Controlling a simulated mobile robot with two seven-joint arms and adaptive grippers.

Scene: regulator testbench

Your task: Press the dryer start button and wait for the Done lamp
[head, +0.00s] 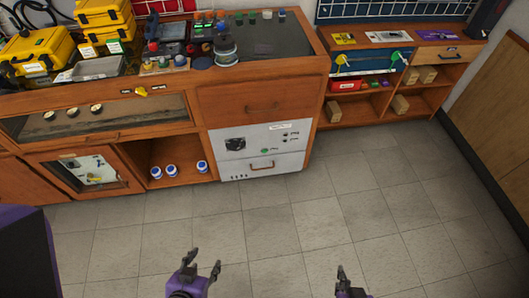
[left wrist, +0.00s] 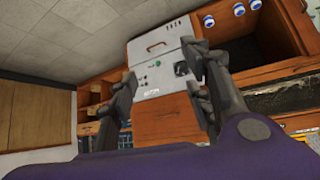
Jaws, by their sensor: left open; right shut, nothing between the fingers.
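The dryer (head: 225,166) is a white-grey front panel low in the wooden bench, with a dark round vent, a handle below and small dark spots at upper right. A green button (head: 264,151) sits near its middle. No lit lamp can be made out. In the left wrist view the dryer (left wrist: 150,90) appears upside down between the fingers, with the green button (left wrist: 158,62) visible. My left gripper (head: 206,262) is open and empty, well in front of the dryer and apart from it. My right gripper (head: 350,281) is shut and empty, further right, partly cut off by the frame.
Clear tiled floor (head: 250,220) lies between my grippers and the bench. Several white-and-blue jars (head: 178,170) stand in the open cubby left of the dryer. A glass-fronted cabinet (head: 90,172) is further left. A shelf unit (head: 390,85) with wooden blocks stands at right.

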